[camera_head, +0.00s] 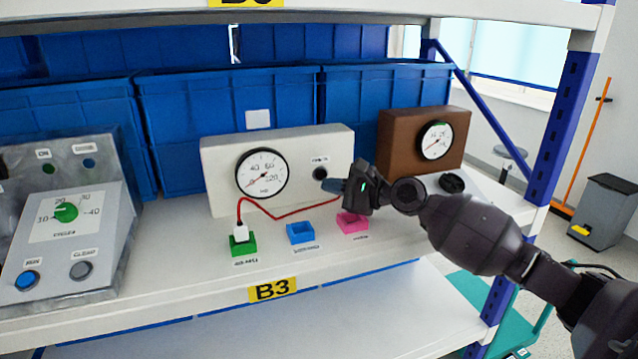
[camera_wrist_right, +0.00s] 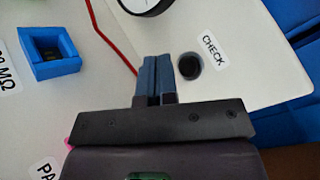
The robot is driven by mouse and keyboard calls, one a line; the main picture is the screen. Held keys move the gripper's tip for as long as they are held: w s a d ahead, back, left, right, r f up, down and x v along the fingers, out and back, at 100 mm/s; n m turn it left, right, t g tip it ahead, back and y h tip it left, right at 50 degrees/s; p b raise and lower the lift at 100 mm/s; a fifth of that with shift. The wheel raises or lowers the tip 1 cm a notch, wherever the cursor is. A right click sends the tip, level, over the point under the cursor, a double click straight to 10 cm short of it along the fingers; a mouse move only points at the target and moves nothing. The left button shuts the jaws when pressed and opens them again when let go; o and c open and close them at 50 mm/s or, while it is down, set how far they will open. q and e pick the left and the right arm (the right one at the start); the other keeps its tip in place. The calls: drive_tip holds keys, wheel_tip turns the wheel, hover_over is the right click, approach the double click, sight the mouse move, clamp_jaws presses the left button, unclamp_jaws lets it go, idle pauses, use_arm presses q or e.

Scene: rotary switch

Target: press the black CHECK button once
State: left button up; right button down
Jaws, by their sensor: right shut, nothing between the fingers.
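The black CHECK button (camera_head: 320,173) is a small round button on the front of the white gauge box (camera_head: 222,165), under its label. In the right wrist view the button (camera_wrist_right: 190,66) shows just right of the fingertips, below the CHECK label. My right gripper (camera_head: 331,185) is shut and empty, its blue-grey fingers pointing at the box front just below and right of the button. In the right wrist view the closed fingers (camera_wrist_right: 154,75) are beside the button; I cannot tell whether they touch the panel. My left gripper is not in view.
A green socket (camera_head: 243,245) with a red-wired plug, a blue socket (camera_head: 300,234) and a pink socket (camera_head: 352,223) sit on the shelf before the box. A brown gauge box (camera_head: 395,135) stands right, a grey control panel (camera_head: 75,265) left. Blue crates (camera_head: 200,105) stand behind.

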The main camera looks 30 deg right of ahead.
sight(321, 175)
drive_tip(key=shift+w+d, duration=0.15)
drive_tip(key=shift+w, duration=0.55)
drive_tip(key=shift+w+d+r, duration=0.1)
drive_tip(key=shift+w, duration=0.15)
drive_tip(key=shift+w, duration=0.1)
idle(1.4)
drive_tip(key=shift+w, duration=0.3)
drive_tip(key=shift+d, duration=0.1)
